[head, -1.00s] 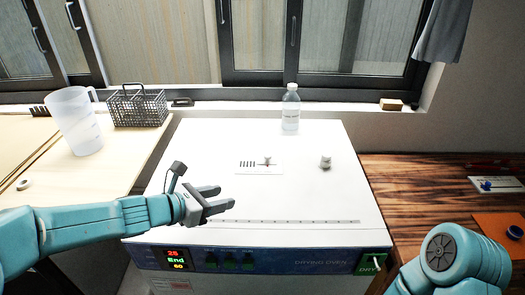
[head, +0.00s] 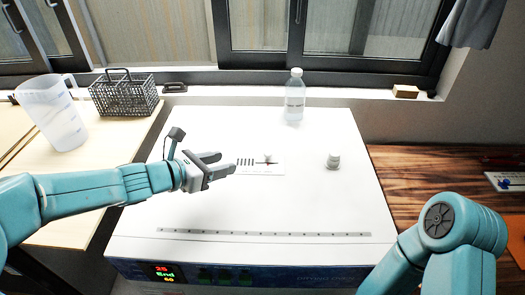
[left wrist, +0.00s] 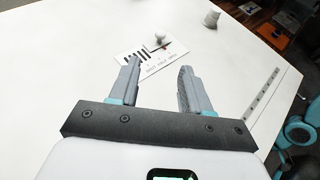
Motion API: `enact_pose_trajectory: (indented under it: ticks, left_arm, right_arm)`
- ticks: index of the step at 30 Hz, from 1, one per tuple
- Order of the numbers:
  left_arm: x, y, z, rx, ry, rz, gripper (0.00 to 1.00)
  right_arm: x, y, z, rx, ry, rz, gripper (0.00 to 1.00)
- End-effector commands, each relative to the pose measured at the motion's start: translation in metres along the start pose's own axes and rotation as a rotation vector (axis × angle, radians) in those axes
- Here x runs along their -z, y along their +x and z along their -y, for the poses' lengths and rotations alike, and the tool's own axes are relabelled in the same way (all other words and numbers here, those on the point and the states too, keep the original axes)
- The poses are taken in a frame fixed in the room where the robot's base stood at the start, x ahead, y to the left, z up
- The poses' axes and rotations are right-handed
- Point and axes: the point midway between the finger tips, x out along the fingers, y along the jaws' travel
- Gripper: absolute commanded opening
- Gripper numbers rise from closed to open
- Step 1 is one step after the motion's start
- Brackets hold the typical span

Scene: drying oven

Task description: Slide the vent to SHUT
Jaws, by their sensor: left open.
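The vent plate (head: 262,169) lies on the white top of the drying oven (head: 335,205), with dark slots on its left half. A small pale slider knob (head: 268,158) stands on the plate, right of the slots. In the left wrist view the vent plate (left wrist: 143,62) and knob (left wrist: 161,39) lie beyond the fingers. My left gripper (head: 226,163) is open and empty, just left of the plate, with its fingers pointing towards it. It also shows in the left wrist view (left wrist: 158,85). My right arm shows at the lower right, but its gripper does not.
A small round grey-white cap (head: 333,161) stands right of the plate. A clear bottle (head: 294,98) stands at the oven's back. A plastic jug (head: 52,115) and wire basket (head: 125,95) are at the left. The oven top around the plate is mostly clear.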

Motion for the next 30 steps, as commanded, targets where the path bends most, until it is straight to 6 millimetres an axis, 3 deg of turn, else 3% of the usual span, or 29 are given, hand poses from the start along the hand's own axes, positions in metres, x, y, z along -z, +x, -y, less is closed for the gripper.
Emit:
enact_pose_trajectory:
  ticks: [18, 24, 30]
  left_arm:
    - [0.001, 0.130, 0.004, 0.003, 0.001, -0.002, 0.48]
    - [0.000, 0.151, 0.002, 0.001, 0.001, -0.001, 0.48]
    - [0.001, 0.155, 0.001, 0.000, 0.001, -0.001, 0.48]
  right_arm:
    - [0.000, -0.010, 0.004, 0.000, 0.000, 0.001, 0.50]
    - [0.000, -0.013, 0.005, 0.000, 0.000, 0.000, 0.50]
    - [0.000, -0.013, 0.005, 0.000, 0.000, 0.000, 0.50]
